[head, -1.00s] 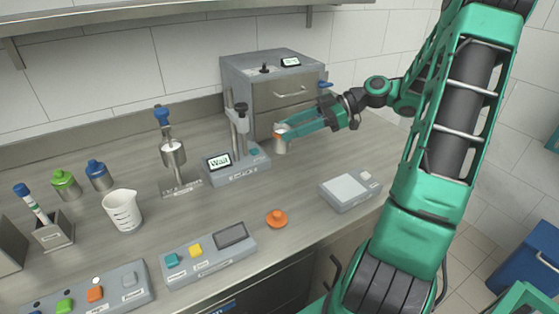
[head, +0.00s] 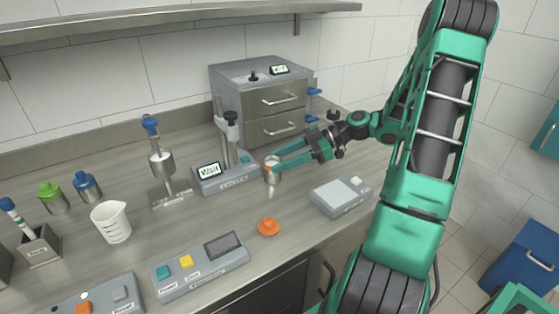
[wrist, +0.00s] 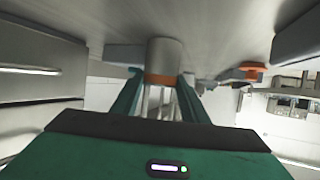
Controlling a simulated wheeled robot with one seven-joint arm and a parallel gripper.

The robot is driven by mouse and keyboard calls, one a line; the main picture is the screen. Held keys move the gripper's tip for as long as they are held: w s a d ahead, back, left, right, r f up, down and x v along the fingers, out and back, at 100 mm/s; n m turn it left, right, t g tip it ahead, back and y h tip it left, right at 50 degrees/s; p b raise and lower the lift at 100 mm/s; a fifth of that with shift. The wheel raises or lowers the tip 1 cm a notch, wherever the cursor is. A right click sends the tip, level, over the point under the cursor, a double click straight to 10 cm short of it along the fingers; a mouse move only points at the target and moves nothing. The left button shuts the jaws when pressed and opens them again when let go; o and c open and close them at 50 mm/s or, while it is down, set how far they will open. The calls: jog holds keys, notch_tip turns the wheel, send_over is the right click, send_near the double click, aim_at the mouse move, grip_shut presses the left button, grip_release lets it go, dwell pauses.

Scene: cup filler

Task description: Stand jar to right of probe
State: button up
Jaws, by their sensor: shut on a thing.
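The jar (head: 269,174) is a small grey cylinder with an orange band. My gripper (head: 274,163) is shut on it, with a finger on either side, and holds it upright. In the wrist view the jar (wrist: 165,58) shows between the fingertips. The probe (head: 225,176) appears to be the grey stand with a post and a screen reading "Wait". The jar is just right of its base, with a narrow gap. I cannot tell for sure whether the jar's bottom touches the bench.
A drawer cabinet (head: 260,100) stands behind the jar. A grey scale-like device (head: 341,196) is to the right and an orange knob-shaped piece (head: 268,227) in front. A beaker (head: 111,222) and a button panel (head: 201,267) are left. Bench between jar and orange piece is clear.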

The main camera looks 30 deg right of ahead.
jog(key=o, duration=1.2)
jog(key=shift+f, duration=0.1)
jog(key=shift+c, duration=0.2)
jog(key=shift+d+r, duration=0.25)
jog(key=v, duration=1.1)
jog(key=s+a+m+g+h, duration=0.1)
jog(key=a+m+h, duration=0.1)
jog(key=s+a+f+m+g+h, duration=0.1)
jog(key=a+m+h, duration=0.1)
jog(key=a+m, duration=0.1)
jog(key=s+a+m+g+h, duration=0.2)
jog(key=shift+s+a+f+m+h, duration=0.1)
jog(key=shift+a+f+m+h, duration=0.2)
jog(key=shift+f, duration=0.1)
jog(key=s+r+m+h, duration=0.1)
jog(key=s+m+h, duration=0.2)
jog(key=s+m, duration=0.3)
jog(key=s+r+m+g+h, duration=0.1)
jog(key=s+m, duration=0.5)
jog(key=s, duration=0.7)
jog(key=shift+s+r+h, duration=0.25)
jog(key=shift+r+h, duration=0.15)
jog(key=shift+h, duration=0.5)
